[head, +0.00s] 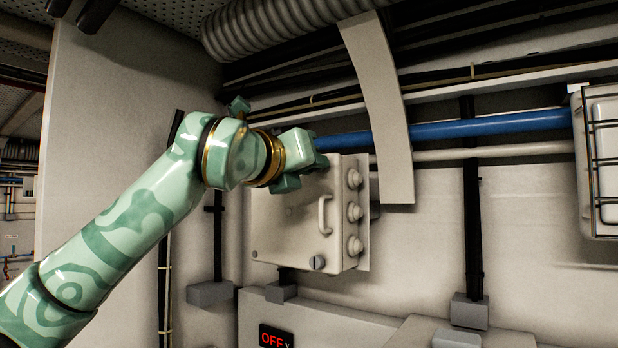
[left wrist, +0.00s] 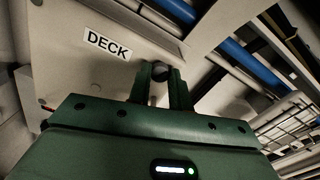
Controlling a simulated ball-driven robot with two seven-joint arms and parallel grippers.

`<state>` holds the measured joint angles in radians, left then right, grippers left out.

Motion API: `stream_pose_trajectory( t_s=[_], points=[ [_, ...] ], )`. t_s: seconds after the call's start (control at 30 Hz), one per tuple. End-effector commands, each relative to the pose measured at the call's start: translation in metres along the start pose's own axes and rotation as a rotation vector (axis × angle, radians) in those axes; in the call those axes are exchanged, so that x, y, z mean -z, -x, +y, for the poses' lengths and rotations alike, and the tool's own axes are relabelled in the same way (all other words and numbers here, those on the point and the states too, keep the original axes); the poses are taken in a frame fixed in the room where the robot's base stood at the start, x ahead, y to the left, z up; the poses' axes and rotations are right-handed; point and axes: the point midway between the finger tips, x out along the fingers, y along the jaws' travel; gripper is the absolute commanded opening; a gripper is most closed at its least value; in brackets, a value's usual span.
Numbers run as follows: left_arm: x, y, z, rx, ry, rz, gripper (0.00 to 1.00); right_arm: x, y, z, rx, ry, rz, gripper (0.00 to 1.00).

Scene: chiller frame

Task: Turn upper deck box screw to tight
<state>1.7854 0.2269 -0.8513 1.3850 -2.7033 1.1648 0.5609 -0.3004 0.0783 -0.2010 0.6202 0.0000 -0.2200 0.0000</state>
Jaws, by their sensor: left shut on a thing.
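The pale deck box (head: 285,235) is fixed to the wall, with a handle (head: 324,215) on its front and several round knobs on its right side. My left gripper (head: 318,162) is at the box's upper right front corner and hides that corner. In the left wrist view its two green fingers (left wrist: 160,88) are shut on a small round screw (left wrist: 160,70) beyond the "DECK" label (left wrist: 107,44). The screw's slot angle cannot be told. Another screw (head: 317,263) shows at the box's lower right front. My right gripper is not in view.
A blue pipe (head: 470,128) runs right of the box, with a white pipe (head: 480,153) below it. A curved pale bracket (head: 378,100) hangs close to the box's upper right. A lit red "OFF" display (head: 274,338) is below. A caged unit (head: 603,150) is at far right.

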Motion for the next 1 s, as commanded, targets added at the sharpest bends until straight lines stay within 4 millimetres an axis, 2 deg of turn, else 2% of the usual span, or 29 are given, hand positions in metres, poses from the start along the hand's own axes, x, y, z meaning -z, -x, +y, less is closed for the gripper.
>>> stream_pose_trajectory(
  t_s=[0.1, 0.4, 1.0],
  points=[
    [0.003, 0.0, 0.001, 0.001, -0.108, -0.003, 0.0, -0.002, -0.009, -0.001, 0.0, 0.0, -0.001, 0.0],
    [0.002, 0.0, 0.002, 0.01, -0.393, -0.012, 0.0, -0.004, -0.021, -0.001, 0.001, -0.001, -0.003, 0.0],
    [0.0, 0.0, 0.001, 0.027, -0.91, -0.028, 0.0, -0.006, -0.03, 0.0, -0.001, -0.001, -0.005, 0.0]
  ],
)
